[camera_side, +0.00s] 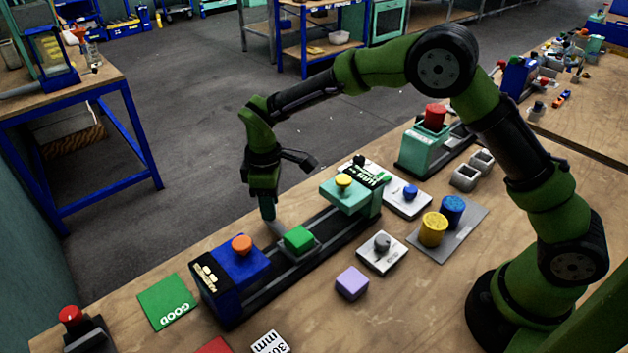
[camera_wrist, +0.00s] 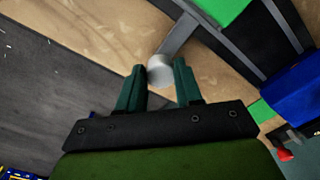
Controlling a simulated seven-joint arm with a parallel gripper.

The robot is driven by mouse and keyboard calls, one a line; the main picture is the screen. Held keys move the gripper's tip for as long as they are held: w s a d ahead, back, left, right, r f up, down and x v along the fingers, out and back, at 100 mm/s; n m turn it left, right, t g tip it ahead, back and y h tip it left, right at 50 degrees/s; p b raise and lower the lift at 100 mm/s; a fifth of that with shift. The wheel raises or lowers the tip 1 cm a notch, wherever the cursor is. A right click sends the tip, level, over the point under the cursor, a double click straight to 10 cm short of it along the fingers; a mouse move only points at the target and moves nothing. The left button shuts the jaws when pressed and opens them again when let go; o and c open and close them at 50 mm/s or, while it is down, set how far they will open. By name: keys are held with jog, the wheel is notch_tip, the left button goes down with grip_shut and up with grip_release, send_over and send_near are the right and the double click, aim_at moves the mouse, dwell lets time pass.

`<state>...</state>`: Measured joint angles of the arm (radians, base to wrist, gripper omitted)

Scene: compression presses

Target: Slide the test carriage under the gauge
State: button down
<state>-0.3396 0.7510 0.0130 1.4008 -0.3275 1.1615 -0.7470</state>
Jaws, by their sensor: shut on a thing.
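The test carriage (camera_side: 312,252) sits mid-rail on a long dark track (camera_side: 262,301), carrying a green block (camera_side: 299,239). A blue housing with an orange knob (camera_side: 242,245) stands at the track's left end. A teal head with a yellow knob (camera_side: 344,183) stands over its right end. I cannot tell which is the gauge. The carriage's grey arm ends in a pale round handle (camera_wrist: 160,70). My gripper (camera_side: 268,213) points down beside the track's far side. In the wrist view its fingers (camera_wrist: 159,80) are shut on the handle; the green block (camera_wrist: 222,8) shows above.
A green GOOD card (camera_side: 167,302) lies left of the track. A purple block (camera_side: 352,283) and a grey-knobbed plate (camera_side: 382,253) lie in front. Yellow (camera_side: 433,230) and blue (camera_side: 452,210) cylinders stand at right. The rail looks clear on both sides of the carriage.

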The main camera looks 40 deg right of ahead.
jog(key=d, duration=1.2)
jog(key=shift+d, duration=0.35)
jog(key=c, duration=0.9)
grip_release()
jog(key=shift+d, duration=0.1)
jog(key=shift+o, duration=0.7)
jog(key=shift+a, duration=0.2)
jog(key=shift+r, duration=0.25)
notch_tip(320, 180, up, 16)
jog(key=shift+r, duration=0.25)
